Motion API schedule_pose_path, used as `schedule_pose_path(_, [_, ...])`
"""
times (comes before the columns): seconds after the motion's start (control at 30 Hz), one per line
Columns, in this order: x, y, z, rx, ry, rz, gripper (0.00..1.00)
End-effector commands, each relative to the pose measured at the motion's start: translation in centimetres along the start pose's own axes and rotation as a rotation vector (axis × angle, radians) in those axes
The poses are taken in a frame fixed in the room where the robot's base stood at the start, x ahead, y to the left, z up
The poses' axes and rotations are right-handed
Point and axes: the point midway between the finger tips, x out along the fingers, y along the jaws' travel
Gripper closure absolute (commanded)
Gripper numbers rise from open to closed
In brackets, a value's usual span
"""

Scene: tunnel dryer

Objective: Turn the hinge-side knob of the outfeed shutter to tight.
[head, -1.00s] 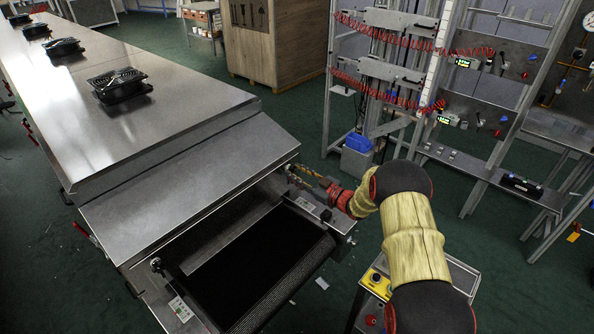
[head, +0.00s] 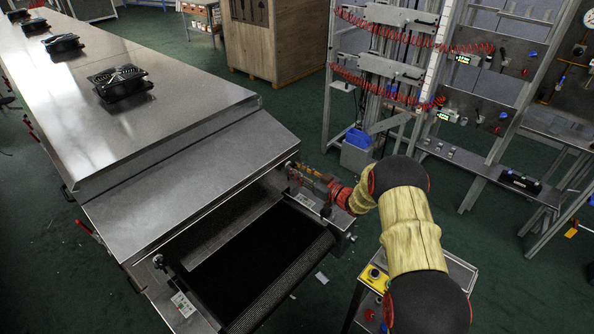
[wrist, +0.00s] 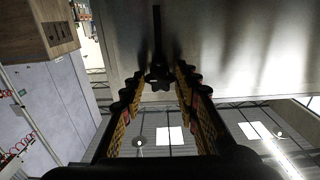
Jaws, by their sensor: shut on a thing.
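The outfeed end of the steel dryer is in the head view, with a sloped metal panel (head: 190,190) above the dark belt opening (head: 245,265). A small dark knob (head: 158,261) is at the opening's left corner. My gripper (head: 296,170) is at the right corner and mostly hides the knob there. In the wrist view a dark lobed knob (wrist: 160,80) with a thin stem sits between the fingertips of my gripper (wrist: 159,85), which is shut on it. I cannot read a tight mark on it.
A frame with red coiled hoses (head: 400,95) is at the back right, and a wooden crate (head: 262,35) is behind the dryer.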

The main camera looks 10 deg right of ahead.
Motion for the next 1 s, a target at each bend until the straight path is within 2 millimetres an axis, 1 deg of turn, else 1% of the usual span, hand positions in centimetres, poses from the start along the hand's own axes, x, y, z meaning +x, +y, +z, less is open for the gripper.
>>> schedule_pose_path(0.03, [-0.2, -0.1, 0.6, 0.006, -0.008, 0.001, 0.95])
schedule_pose_path(0.07, [-0.2, -0.1, 0.6, 0.006, -0.008, 0.001, 0.68])
schedule_pose_path(0.37, [-0.1, -0.1, 0.3, 0.002, -0.004, 0.0, 0.51])
schedule_pose_path(0.67, [-0.1, 0.0, 0.1, 0.001, -0.002, 0.0, 0.51])
schedule_pose_path(0.77, [-0.7, 0.0, 0.1, 0.0, -0.001, 0.001, 0.51])
schedule_pose_path(0.87, [-2.0, 0.1, 0.1, 0.001, -0.002, 0.003, 0.51])
schedule_pose_path(1.0, [-4.7, 0.1, 0.1, 0.001, -0.002, 0.004, 0.51])
